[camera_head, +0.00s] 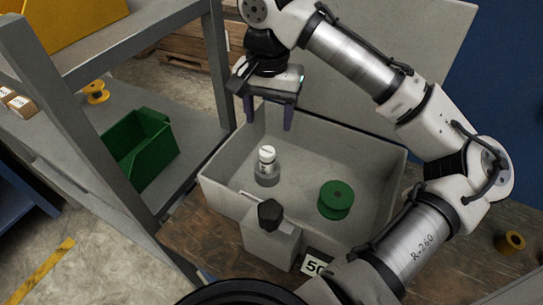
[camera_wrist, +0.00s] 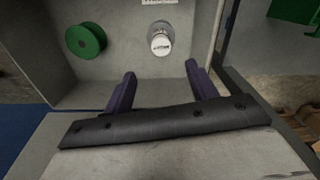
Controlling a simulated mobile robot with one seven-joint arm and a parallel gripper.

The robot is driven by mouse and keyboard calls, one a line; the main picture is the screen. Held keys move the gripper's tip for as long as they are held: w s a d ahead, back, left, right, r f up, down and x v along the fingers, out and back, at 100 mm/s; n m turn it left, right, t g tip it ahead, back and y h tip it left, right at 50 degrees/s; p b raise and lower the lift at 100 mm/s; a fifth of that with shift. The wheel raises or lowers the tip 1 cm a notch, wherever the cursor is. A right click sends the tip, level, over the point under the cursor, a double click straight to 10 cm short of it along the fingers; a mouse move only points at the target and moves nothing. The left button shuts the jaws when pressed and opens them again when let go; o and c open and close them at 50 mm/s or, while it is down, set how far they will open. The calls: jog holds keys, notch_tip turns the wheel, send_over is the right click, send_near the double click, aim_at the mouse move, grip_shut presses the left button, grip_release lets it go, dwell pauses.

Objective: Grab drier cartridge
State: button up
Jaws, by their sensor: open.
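The likely drier cartridge (camera_head: 267,168) is a small grey cylinder with a white cap. It stands upright in a grey bin (camera_head: 225,188), left of a green spool (camera_head: 336,197). The wrist view shows the cartridge (camera_wrist: 160,42) from above, just beyond and roughly between my fingertips, and the green spool (camera_wrist: 85,40) to its left. My gripper (camera_head: 268,118) is open and empty, pointing down near the bin's far wall. Its two dark purple fingers (camera_wrist: 160,72) are spread wide and do not touch the cartridge.
The bin's walls surround the cartridge. A pale block with a black knob (camera_head: 270,214) stands at the bin's near side, beside a number tag (camera_head: 315,265). A yellow-brown spool (camera_head: 510,242) lies right on the wooden table. A shelf at left holds a green bin (camera_head: 140,150) and yellow spool (camera_head: 96,92).

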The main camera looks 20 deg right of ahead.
aim_at(267, 151)
jog(key=f+p, duration=0.1)
jog(key=f, duration=0.5)
jog(key=f+p, duration=0.1)
jog(key=f, duration=0.5)
jog(key=shift+a+f, duration=0.2)
jog(key=shift+f, duration=0.05)
jog(key=c, duration=1.1)
jog(key=shift+r, duration=0.1)
